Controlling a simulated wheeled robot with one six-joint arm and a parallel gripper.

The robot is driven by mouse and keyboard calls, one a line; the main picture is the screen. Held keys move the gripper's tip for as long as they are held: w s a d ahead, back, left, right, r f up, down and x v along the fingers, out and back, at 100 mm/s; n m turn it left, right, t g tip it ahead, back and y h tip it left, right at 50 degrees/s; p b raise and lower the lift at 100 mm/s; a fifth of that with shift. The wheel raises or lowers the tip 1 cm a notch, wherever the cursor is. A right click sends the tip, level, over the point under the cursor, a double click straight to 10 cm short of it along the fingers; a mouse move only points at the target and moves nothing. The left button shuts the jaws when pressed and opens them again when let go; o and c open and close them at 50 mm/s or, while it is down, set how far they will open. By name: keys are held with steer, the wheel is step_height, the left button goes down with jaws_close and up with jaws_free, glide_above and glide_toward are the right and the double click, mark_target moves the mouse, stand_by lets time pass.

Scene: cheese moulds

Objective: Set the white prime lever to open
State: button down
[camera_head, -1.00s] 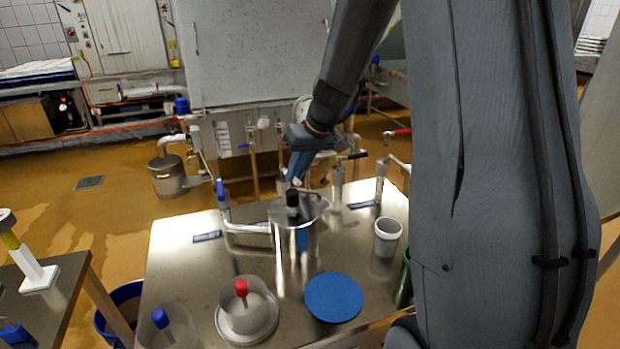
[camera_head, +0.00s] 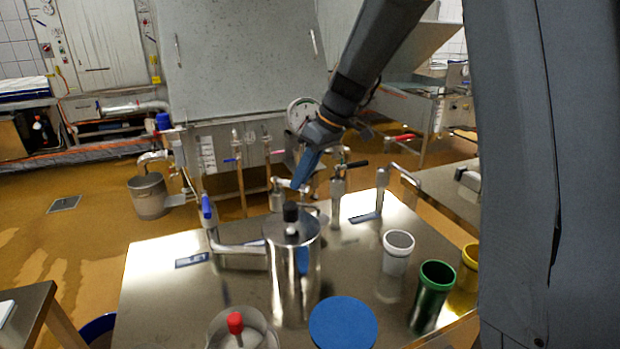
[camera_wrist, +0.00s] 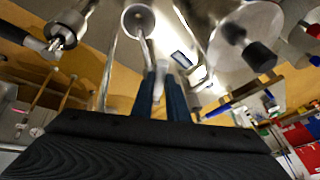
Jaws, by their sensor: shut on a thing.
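The white prime lever (camera_wrist: 159,82) shows as a pale handle between the two blue fingers of my gripper (camera_wrist: 161,100) in the wrist view. In the head view, my gripper (camera_head: 299,186) points down behind and above the steel cylinder, and a small white end (camera_head: 283,183) shows beside its fingertips. My gripper is shut on the white lever. The fingers hide part of the handle. The lever's exact angle and its valve body are hard to make out.
A steel cylinder (camera_head: 294,270) with a black knob stands in front of my gripper. A blue-handled valve (camera_head: 208,209), black-handled valve (camera_head: 354,164) and red-handled valve (camera_head: 405,137) stand around the steel table (camera_head: 150,290). White (camera_head: 396,255), green (camera_head: 432,295) and yellow cups stand right.

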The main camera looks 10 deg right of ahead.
steer(key=c, duration=1.7)
jaws_free()
steer(key=shift+c, duration=0.2)
steer(key=shift+r, duration=0.15)
steer(key=b+v, duration=0.1)
steer(key=v, duration=0.6)
steer(key=shift+d+r, duration=0.2)
